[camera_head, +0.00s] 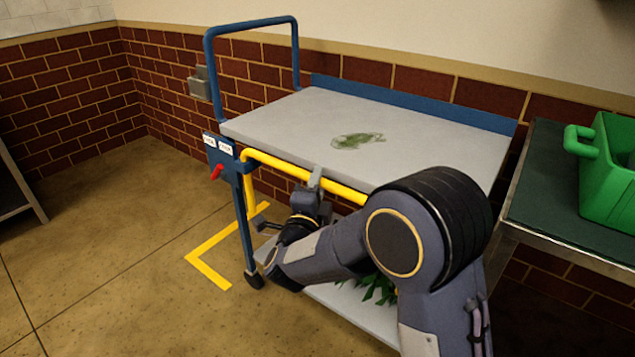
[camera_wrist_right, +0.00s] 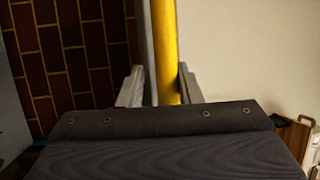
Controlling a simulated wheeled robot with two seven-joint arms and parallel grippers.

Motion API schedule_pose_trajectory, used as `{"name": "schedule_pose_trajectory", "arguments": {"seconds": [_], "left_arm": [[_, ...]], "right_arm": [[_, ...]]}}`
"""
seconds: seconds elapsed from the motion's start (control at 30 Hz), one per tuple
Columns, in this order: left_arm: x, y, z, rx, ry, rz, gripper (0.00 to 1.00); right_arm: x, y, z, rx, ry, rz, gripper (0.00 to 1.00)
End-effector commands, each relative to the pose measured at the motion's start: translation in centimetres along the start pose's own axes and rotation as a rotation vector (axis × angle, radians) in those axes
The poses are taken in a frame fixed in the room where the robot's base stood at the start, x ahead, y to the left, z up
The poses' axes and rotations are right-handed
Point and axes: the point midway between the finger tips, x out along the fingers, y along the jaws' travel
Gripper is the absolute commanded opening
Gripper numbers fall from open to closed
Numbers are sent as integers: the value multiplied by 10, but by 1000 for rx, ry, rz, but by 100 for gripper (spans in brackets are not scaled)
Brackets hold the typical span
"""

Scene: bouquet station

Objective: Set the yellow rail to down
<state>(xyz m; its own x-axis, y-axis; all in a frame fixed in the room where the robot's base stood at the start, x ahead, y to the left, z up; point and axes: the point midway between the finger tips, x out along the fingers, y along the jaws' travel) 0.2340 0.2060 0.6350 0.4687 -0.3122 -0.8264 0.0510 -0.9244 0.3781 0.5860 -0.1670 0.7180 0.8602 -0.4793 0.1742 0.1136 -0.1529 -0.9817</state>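The yellow rail (camera_head: 272,162) runs along the near long side of the cart's grey top, close to its edge, and bends downward at its left end. My right gripper (camera_head: 316,181) is at the rail, partly hidden by its own wrist. In the right wrist view the rail (camera_wrist_right: 164,50) passes between the two fingers (camera_wrist_right: 160,88). The right finger is close to the rail; a gap shows on the left, so the gripper looks open around it. A red lever (camera_head: 217,172) sits on the cart's blue left post. My left gripper is not in view.
The cart's top (camera_head: 290,120) bears a green smear (camera_head: 357,140). White labels (camera_head: 217,144) are above the lever. Green leaves show on the lower shelf (camera_head: 345,312). A green crate (camera_head: 610,165) stands on a table at right.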

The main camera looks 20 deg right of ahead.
Motion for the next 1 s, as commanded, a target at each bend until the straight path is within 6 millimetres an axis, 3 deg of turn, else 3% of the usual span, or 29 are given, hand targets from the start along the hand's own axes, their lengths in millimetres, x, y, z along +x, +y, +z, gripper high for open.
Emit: {"name": "schedule_pose_trajectory", "arguments": {"seconds": [0.1,0.4,0.8,1.0], "left_arm": [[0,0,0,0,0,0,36],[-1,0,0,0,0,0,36],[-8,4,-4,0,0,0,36],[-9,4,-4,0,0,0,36]], "right_arm": [[0,0,0,-1,-1,0,41],[-4,-2,1,1,-1,-3,41],[-65,-1,1,0,-4,-1,41],[-78,0,0,0,-1,-2,41]]}}
